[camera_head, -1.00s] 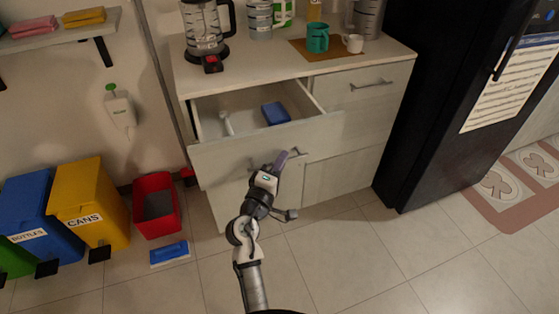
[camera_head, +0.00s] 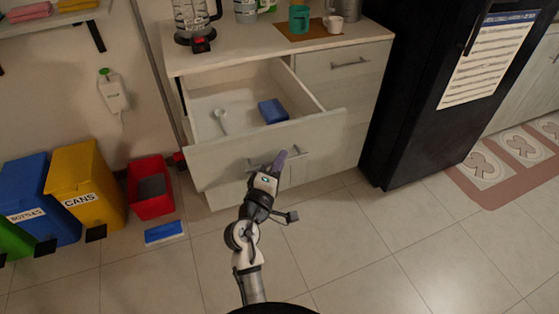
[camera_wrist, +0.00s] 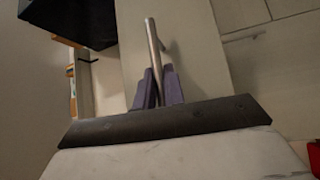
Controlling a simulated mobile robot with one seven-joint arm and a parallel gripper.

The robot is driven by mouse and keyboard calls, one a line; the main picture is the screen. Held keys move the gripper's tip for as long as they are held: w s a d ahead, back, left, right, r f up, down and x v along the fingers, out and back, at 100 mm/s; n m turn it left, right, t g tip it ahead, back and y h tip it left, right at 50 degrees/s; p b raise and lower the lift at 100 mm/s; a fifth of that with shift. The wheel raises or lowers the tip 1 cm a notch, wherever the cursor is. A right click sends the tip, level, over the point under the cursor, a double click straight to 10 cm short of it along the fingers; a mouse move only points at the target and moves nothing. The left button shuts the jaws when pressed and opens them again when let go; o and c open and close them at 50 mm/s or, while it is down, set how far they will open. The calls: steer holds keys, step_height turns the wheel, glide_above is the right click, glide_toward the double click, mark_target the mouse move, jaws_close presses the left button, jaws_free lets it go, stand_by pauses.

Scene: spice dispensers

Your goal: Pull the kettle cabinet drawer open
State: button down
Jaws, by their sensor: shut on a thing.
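The left drawer (camera_head: 225,152) of the light wooden kettle cabinet (camera_head: 345,101) is pulled out, with its inside showing. A blue box (camera_head: 272,110) and a white spoon-like item (camera_head: 221,120) lie in it. My gripper (camera_head: 279,160) is at the drawer's front, at its metal bar handle. In the wrist view, the two purple fingers of my gripper (camera_wrist: 158,88) are closed around the handle bar (camera_wrist: 153,45). In the head view, the gripper partly hides the handle's middle.
A kettle-like jug (camera_head: 195,22) and a teal mug (camera_head: 299,18) stand on the counter. A red bin (camera_head: 151,187), a yellow bin (camera_head: 88,185) and a blue floor item (camera_head: 165,233) are on the left. A black fridge (camera_head: 408,95) is on the right. The front floor is clear.

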steer(key=shift+d, duration=0.1)
steer(key=c, duration=1.5)
jaws_free()
steer(key=shift+s, duration=0.15)
